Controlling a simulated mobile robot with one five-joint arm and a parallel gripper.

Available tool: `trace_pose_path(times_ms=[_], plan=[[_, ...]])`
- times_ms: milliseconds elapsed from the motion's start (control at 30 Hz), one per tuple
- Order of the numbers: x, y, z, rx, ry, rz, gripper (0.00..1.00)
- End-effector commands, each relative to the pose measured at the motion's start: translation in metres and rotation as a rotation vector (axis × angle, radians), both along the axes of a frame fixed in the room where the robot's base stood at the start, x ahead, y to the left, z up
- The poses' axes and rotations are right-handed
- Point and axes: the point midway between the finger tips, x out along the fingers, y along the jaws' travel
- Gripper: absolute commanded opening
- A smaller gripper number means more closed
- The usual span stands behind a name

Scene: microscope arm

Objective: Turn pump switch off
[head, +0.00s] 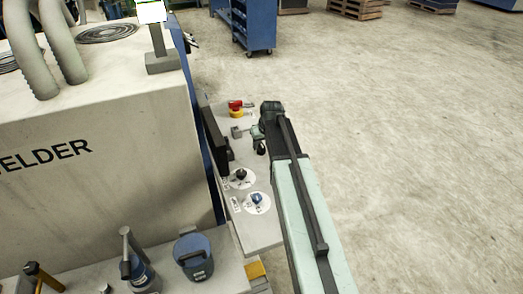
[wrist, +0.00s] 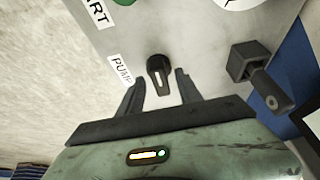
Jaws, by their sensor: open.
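The pump switch (wrist: 160,72) is a small black rotary knob on a grey panel, beside a white label reading PUMP (wrist: 120,70). Its pointer end is turned down toward my gripper in the wrist view. My gripper (wrist: 159,78) is open, with one dark finger on each side of the knob in the picture; I cannot tell whether either touches it. In the head view my gripper (head: 259,138) is over the right edge of the panel, and the pump switch cannot be made out there.
A dark lever on a block (wrist: 250,62) sits right of the knob. The panel (head: 231,152) also carries a black dial (head: 241,175), a blue dial (head: 256,198) and a red-and-yellow switch (head: 237,109). A large grey machine (head: 100,190) stands left. Open floor (head: 400,140) lies right.

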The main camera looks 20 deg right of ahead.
Motion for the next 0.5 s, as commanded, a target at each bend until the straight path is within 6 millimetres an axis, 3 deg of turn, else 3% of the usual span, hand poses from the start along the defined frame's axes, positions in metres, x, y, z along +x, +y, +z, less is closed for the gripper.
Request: trace_pose_path(times_ms=[200, 333, 500], plan=[[0.0002, 0.0008, 0.0011, 0.0, 0.0, 0.001, 0.39], [0.0002, 0.0011, 0.0011, 0.001, 0.0, 0.001, 0.03], [0.0008, 0.0013, 0.0011, 0.0, 0.0, 0.005, 0.0]])
